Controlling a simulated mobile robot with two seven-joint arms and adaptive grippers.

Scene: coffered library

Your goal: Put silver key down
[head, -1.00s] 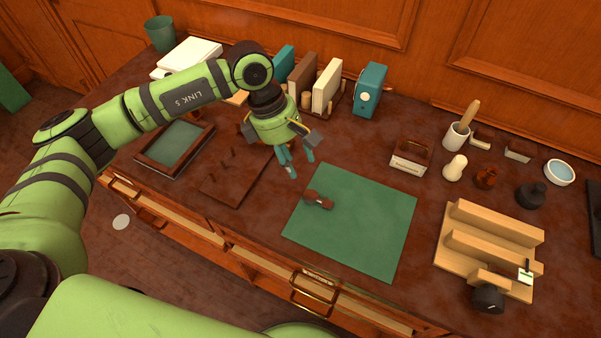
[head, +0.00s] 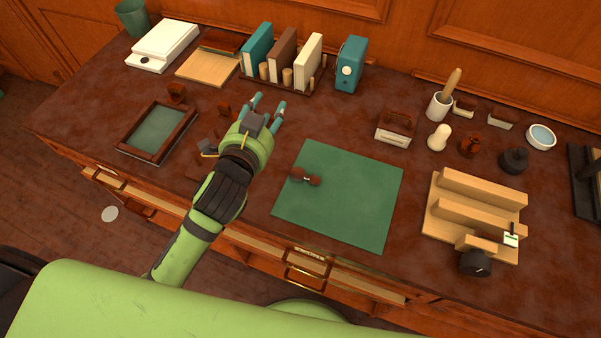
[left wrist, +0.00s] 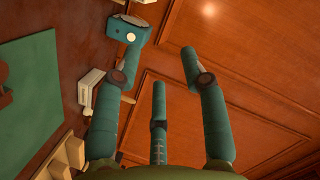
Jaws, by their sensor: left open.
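My left gripper (head: 269,103) is over the desk in front of the book rack. Its teal fingers are spread, with nothing visible between them. In the left wrist view its fingers (left wrist: 160,85) are also apart and empty, facing the wood panelling. I cannot make out a silver key in any view. My left forearm and wrist hide most of a dark brown board (head: 197,166) lying on the desk. My right gripper is not in view.
A green mat (head: 345,205) holds a small dark brown object (head: 305,176). Left of my arm lies a framed tray (head: 157,133). Books (head: 283,55) and a teal box (head: 350,65) stand behind my gripper. A stepped wooden stand (head: 475,215) is at right.

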